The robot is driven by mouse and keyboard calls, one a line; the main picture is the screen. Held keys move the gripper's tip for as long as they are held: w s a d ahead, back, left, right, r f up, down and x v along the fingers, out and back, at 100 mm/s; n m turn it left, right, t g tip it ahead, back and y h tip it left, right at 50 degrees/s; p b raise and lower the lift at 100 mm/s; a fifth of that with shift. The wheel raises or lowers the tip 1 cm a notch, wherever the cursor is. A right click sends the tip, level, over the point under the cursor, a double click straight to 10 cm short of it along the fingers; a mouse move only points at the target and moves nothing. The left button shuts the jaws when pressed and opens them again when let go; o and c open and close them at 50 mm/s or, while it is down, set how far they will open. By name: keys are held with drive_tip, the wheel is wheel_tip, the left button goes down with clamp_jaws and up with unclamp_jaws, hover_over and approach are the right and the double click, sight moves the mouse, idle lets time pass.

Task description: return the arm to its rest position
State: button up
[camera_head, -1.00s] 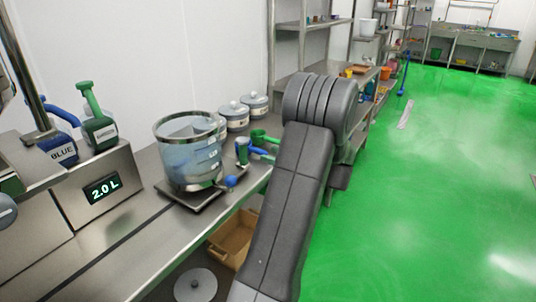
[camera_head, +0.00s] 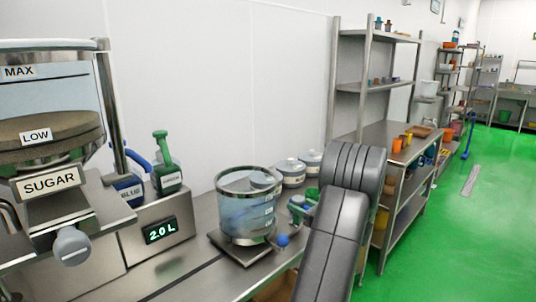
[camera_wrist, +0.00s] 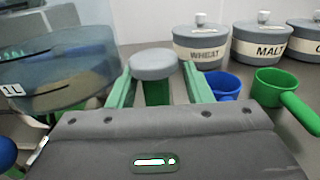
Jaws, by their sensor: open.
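My arm (camera_head: 332,235) rises from the bottom of the head view, bent at a thick grey joint beside the counter. My gripper (camera_wrist: 158,78) shows in the wrist view as two green fingers spread apart in front of a dark grey body. A round grey knob with a green part below it appears between the fingers; I cannot tell how far beyond them it stands. I see nothing held.
A clear vessel (camera_head: 247,215) stands on the steel counter near my arm. Lidded WHEAT (camera_wrist: 200,45) and MALT (camera_wrist: 262,45) pots, a blue cup (camera_wrist: 223,86) and a green cup (camera_wrist: 275,88) are close to the gripper. Steel shelving (camera_head: 372,88) stands behind; green floor (camera_head: 490,200) is open at right.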

drive_tip(key=x, duration=0.2)
drive_tip(key=shift+w+a, duration=0.25)
drive_tip(key=shift+a, duration=0.05)
drive_tip(key=shift+s+a, duration=0.1)
drive_tip(key=shift+s, duration=0.15)
